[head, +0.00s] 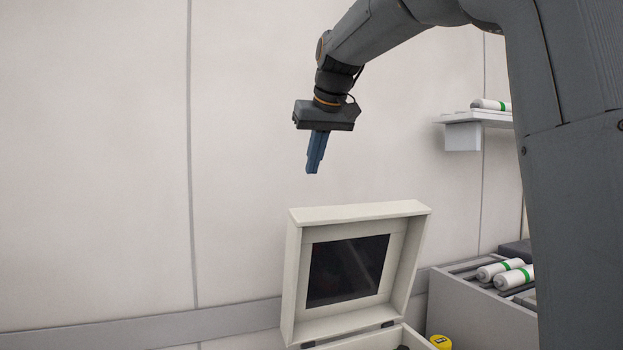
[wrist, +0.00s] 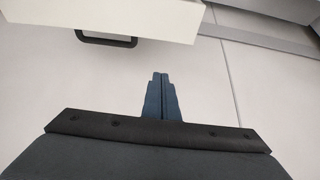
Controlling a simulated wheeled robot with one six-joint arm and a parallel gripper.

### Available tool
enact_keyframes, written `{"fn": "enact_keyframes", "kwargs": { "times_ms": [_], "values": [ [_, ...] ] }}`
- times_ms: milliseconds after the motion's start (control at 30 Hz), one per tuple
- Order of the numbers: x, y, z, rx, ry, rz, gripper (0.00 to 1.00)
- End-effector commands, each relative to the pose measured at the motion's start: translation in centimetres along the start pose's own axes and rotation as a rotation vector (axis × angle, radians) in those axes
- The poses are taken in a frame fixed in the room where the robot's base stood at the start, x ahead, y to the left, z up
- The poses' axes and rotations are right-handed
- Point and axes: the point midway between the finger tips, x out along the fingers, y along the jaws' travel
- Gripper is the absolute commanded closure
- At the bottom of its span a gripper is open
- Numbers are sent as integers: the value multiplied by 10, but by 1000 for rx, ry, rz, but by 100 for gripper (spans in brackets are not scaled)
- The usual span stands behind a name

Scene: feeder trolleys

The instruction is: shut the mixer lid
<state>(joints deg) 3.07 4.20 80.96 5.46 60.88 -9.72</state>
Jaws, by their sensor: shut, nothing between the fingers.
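The mixer lid (head: 413,250) is a cream square frame with a dark window (head: 347,270). It stands raised, roughly upright, on hinges at the mixer body (head: 375,340), whose top edge shows at the bottom of the head view. My gripper (head: 312,172) is shut and empty, pointing down above the lid and apart from it. In the wrist view the shut blue fingers (wrist: 160,78) point toward a pale wall. A cream panel with a dark handle (wrist: 106,40), probably the lid, shows at the upper left there, clear of the fingertips.
A grey trolley (head: 480,318) on the right holds white cylinders with green bands (head: 505,272). A wall shelf (head: 478,119) carries another cylinder. A yellow round part (head: 440,341) sits by the mixer's right side. The space left of the lid is clear.

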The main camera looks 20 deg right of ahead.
Motion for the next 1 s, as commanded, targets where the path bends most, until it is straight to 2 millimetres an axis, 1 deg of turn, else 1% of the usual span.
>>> {"fn": "enact_keyframes", "kwargs": {
  "times_ms": [133,500,600,800,1000],
  "values": [
    [24,-3,1,-4,-7,-4,100],
    [91,-2,1,-1,-6,-2,100],
    [83,-1,13,1,-1,-1,100],
    [78,-1,32,0,-2,0,100],
    [77,0,39,0,-2,0,100]
  ]
}}
